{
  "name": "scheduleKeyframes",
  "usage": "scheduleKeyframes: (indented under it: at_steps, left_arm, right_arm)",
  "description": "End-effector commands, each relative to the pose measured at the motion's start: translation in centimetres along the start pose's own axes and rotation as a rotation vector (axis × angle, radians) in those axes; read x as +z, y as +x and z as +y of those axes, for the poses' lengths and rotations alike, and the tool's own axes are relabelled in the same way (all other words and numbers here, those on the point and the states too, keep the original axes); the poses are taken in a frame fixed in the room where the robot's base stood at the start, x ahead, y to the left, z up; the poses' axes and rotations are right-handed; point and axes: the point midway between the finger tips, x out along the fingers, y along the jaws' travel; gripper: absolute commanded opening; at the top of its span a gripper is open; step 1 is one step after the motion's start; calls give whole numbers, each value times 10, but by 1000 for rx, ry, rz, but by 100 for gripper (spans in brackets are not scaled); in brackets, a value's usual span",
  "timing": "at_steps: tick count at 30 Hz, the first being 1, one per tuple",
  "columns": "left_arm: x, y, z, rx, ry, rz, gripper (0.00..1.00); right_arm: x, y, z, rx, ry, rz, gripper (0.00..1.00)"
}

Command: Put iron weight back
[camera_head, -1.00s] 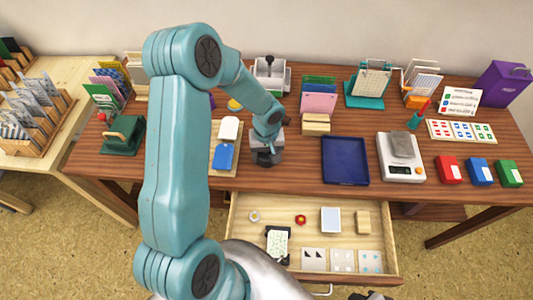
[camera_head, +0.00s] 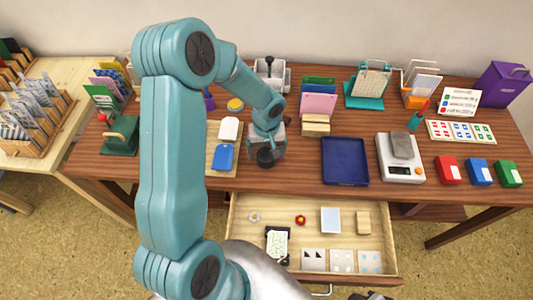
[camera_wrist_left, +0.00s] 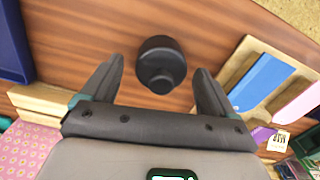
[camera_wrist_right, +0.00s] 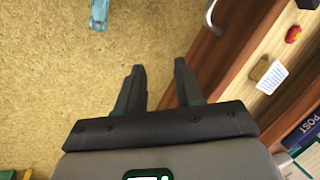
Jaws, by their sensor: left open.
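The iron weight (camera_head: 266,158) is a small black cylinder with a knob. It stands on the brown desk near the front edge, right of a board with a blue card. In the left wrist view the iron weight (camera_wrist_left: 160,64) shows between and just beyond the spread fingers, with gaps on both sides. My left gripper (camera_head: 268,148) is open over it and partly hides it in the head view; in the left wrist view the gripper (camera_wrist_left: 158,75) holds nothing. My right gripper (camera_wrist_right: 158,68) is open and empty, above the floor in front of the desk.
A digital scale (camera_head: 405,172) with a grey block on it stands right of a blue tray (camera_head: 345,180). An open drawer (camera_head: 345,235) with small items juts out below the desk front. The board (camera_head: 216,170) stands close left of my left gripper.

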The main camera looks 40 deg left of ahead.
Motion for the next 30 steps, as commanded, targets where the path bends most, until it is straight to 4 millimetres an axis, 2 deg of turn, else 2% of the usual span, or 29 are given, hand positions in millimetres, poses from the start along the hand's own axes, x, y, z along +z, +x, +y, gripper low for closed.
scheduleKeyframes:
  at_steps: [1,6,12,17,30]
  left_arm:
    - [-1,-14,0,3,-1,6,88]
    - [-1,-54,0,3,-1,6,88]
    - [0,-85,0,1,0,2,88]
    - [0,-94,0,0,1,0,88]
    - [0,-94,0,0,1,-1,88]
  right_arm:
    - [0,0,0,0,0,0,36]
    - [0,-1,0,0,0,0,36]
    - [0,-1,0,0,0,0,36]
    - [0,-1,0,0,0,0,36]
    - [0,-1,0,0,0,0,36]
